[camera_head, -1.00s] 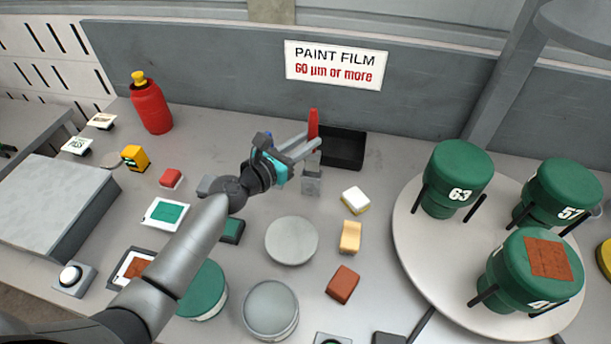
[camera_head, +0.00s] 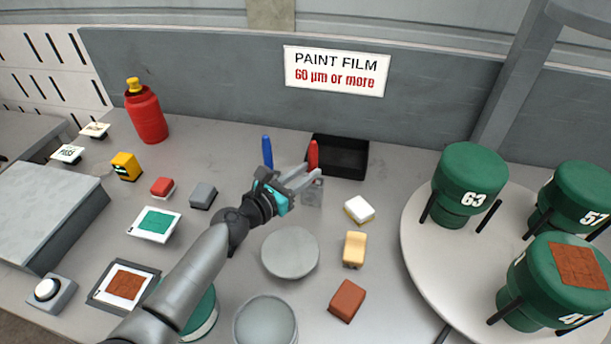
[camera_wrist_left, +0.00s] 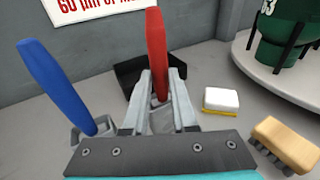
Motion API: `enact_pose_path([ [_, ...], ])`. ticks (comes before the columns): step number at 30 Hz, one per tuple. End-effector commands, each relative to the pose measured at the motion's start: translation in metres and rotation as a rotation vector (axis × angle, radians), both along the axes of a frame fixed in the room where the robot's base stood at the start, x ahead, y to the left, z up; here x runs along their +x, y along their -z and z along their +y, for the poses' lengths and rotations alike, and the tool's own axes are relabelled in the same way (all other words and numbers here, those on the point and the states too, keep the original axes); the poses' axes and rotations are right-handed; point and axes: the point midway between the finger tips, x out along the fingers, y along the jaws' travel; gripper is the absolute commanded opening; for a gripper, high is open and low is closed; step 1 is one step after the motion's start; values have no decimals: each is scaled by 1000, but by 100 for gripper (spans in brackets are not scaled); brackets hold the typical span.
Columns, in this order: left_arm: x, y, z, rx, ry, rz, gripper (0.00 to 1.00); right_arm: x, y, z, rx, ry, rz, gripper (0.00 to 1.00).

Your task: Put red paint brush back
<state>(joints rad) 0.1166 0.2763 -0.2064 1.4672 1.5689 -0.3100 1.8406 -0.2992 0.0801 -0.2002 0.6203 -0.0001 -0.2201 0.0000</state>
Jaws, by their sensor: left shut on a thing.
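The red paint brush (camera_head: 313,155) stands nearly upright, with its red handle also in the wrist view (camera_wrist_left: 156,50). My left gripper (camera_head: 311,174) is shut on it, with a finger on each side of the handle's lower part (camera_wrist_left: 160,88). A small grey holder (camera_head: 313,194) is directly below the red brush. The brush's lower end is hidden by the fingers and holder, so I cannot tell how deep it sits. The blue paint brush (camera_head: 267,152) stands to the left, leaning in its own grey holder (camera_wrist_left: 85,136). My right gripper is out of view.
A black open tray (camera_head: 350,172) lies just behind the red brush. A white-and-yellow sponge (camera_head: 359,209) and a wooden brush (camera_head: 354,248) are to the right. A round grey disc (camera_head: 290,253) is in front. A turntable (camera_head: 425,262) with green cylinders stands at the right.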

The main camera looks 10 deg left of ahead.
Motion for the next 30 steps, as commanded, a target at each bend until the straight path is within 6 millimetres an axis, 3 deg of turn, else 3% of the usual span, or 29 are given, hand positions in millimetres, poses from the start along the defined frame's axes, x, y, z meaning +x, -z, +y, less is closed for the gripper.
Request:
enact_pose_path([
  [9, 0, 5, 0, -1, 0, 0, 0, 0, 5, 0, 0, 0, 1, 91],
  [10, 0, 4, 0, -1, 0, 0, 28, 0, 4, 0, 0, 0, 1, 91],
  [17, 0, 4, 0, -1, 0, 0, 54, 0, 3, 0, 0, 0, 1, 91],
  [30, -4, -2, 2, 2, -1, 1, 56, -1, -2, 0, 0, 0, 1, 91],
])
